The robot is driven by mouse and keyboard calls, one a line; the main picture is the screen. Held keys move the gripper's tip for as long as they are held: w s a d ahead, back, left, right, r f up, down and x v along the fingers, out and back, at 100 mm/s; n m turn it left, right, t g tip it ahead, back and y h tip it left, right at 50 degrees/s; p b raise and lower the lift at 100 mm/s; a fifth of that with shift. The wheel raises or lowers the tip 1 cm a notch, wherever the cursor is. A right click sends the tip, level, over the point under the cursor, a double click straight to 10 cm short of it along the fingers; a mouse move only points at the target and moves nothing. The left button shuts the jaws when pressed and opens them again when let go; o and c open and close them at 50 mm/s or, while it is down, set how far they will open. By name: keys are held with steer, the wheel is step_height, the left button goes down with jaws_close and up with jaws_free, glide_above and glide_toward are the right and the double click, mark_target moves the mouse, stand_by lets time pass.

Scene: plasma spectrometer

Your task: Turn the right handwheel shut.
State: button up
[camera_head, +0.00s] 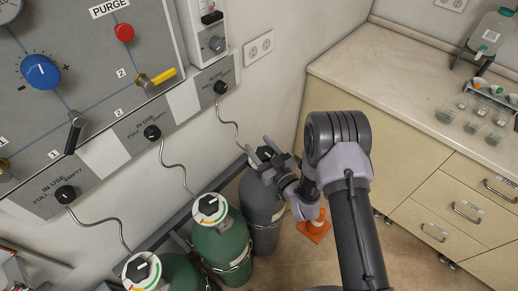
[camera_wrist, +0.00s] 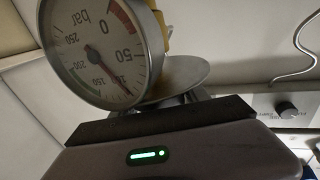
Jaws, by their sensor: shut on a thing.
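The right handwheel (camera_head: 262,155) tops the grey gas cylinder (camera_head: 263,212), the rightmost of the row in the head view. My gripper (camera_head: 267,156) is at this handwheel, coming from the right, and is shut on it. Its fingers and arm partly cover the wheel, so its turn position cannot be read. In the wrist view a round pressure gauge (camera_wrist: 97,48) marked in bar stands close beside my gripper's body, with a pale metal disc (camera_wrist: 182,78) behind it. My fingertips are hidden in the wrist view.
Green cylinders with white-ringed handwheels (camera_head: 209,207) (camera_head: 141,268) stand to the left. Thin hoses run up to the wall panel (camera_head: 75,65). A counter with drawers (camera_head: 425,95) bounds the right.

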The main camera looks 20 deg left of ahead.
mark_target(262, 160)
steer(key=m+t+h+b, duration=0.1)
steer(key=b, duration=0.1)
steer(key=f+m+t+h+b, duration=0.1)
steer(key=t+h+b, duration=0.1)
steer(key=shift+w+d+m, duration=0.1)
steer(key=shift+m, duration=0.3)
steer(key=m+t+h+b, duration=0.1)
steer(key=b, duration=0.1)
steer(key=m+t+h+b, duration=0.1)
steer(key=h+b, duration=0.1)
steer(key=b, duration=0.1)
steer(key=shift+w+d+m+h, duration=0.2)
steer(key=shift+d+m+h, duration=0.1)
steer(key=m+h+b, duration=0.1)
steer(key=b, duration=0.1)
steer(key=m+t+h+b, duration=0.1)
steer(key=h+b, duration=0.1)
steer(key=shift+w+d+r, duration=0.1)
steer(key=shift+d+r, duration=0.05)
steer(key=shift+d, duration=0.15)
steer(key=h+b, duration=0.1)
steer(key=m+h+b, duration=0.1)
steer(key=m+h, duration=0.1)
steer(key=shift+d+r+t+b, duration=0.2)
steer(key=shift+d+t+b, duration=0.1)
steer(key=shift+b, duration=0.1)
steer(key=shift+r, duration=0.15)
steer(key=o, duration=1.4)
steer(key=shift+w, duration=0.1)
steer(key=shift+c, duration=0.2)
